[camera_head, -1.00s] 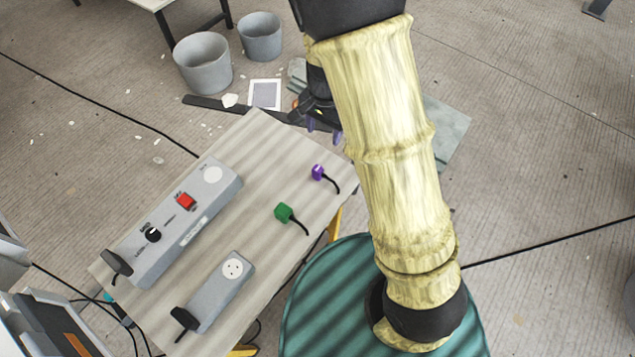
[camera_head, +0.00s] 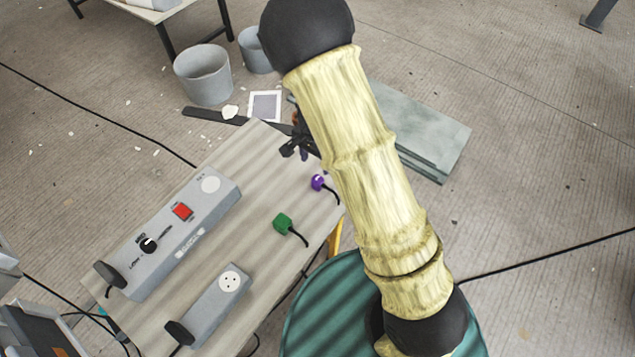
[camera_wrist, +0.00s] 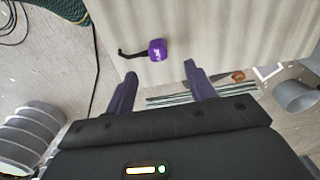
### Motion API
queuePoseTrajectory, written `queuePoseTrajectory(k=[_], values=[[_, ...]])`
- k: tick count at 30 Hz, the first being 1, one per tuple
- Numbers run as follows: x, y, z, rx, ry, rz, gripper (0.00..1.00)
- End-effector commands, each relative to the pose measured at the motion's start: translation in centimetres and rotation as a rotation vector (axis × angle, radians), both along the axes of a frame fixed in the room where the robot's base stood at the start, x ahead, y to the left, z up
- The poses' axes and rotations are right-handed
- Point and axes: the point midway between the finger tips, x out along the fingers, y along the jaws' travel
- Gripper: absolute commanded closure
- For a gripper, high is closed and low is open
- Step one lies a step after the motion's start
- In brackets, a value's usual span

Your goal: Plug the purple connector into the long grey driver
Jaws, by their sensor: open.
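The purple connector (camera_head: 318,182) lies near the right edge of the table, with a short black cable; it also shows ahead of my fingers in the wrist view (camera_wrist: 157,50). The long grey driver (camera_head: 172,235) lies along the left of the table, with a red switch, a black knob and a round pale socket (camera_head: 209,184) at its far end. My gripper (camera_head: 301,152) is open and empty above the table's far end, just beyond the purple connector. In the wrist view its two dark fingers (camera_wrist: 161,82) are apart, with the connector beyond their tips. My arm partly hides the gripper.
A green connector (camera_head: 283,224) with a black cable lies nearer on the table (camera_head: 250,180). A shorter grey box (camera_head: 213,308) with a round socket sits at the front. Two grey buckets (camera_head: 203,75) stand on the floor beyond. Greenish boards (camera_head: 425,130) lie on the floor at right.

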Motion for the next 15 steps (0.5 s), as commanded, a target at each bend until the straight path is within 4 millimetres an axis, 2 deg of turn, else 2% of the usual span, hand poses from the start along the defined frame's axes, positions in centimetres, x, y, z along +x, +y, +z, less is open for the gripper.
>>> queuePoseTrajectory(k=[3, 7, 10, 15], values=[[-0.1, -0.1, -2.3, -0.001, 0.003, -0.002, 0.45], [0.0, -0.1, -4.3, -0.001, 0.002, -0.002, 0.45], [0.0, 0.0, -5.1, 0.0, 0.001, 0.0, 0.45], [0.0, 0.0, -5.2, 0.0, -0.001, 0.0, 0.45]])
